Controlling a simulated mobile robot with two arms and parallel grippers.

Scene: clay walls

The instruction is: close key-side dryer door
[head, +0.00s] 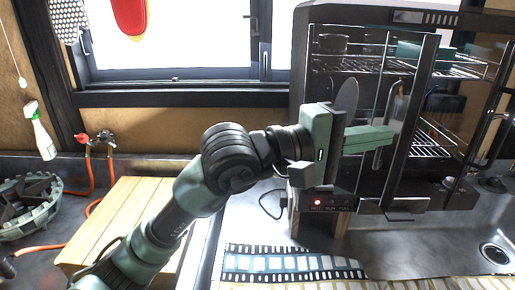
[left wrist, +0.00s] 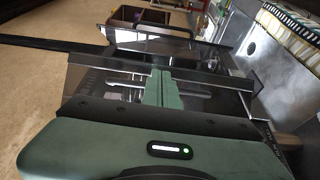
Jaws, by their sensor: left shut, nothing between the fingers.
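The dryer (head: 303,75) is a dark cabinet with wire racks at the right of the head view. A glass door with a dark frame (head: 412,120) stands swung out at its front; I cannot tell whether it is the key-side one. A silver bar handle (head: 384,125) shows near my fingers. My left gripper (head: 385,136) is shut and empty, its green fingers pointing right at the glass door. In the left wrist view the shut fingers (left wrist: 163,85) lie over the glass and handle; contact is unclear. My right gripper is out of view.
Another glass door with a dark handle (head: 482,135) stands open at the far right. A metal sink counter (head: 440,245), a film-strip mat (head: 290,265) and a slatted wooden board (head: 125,215) lie below. A green-labelled spray bottle (head: 40,135) is at left.

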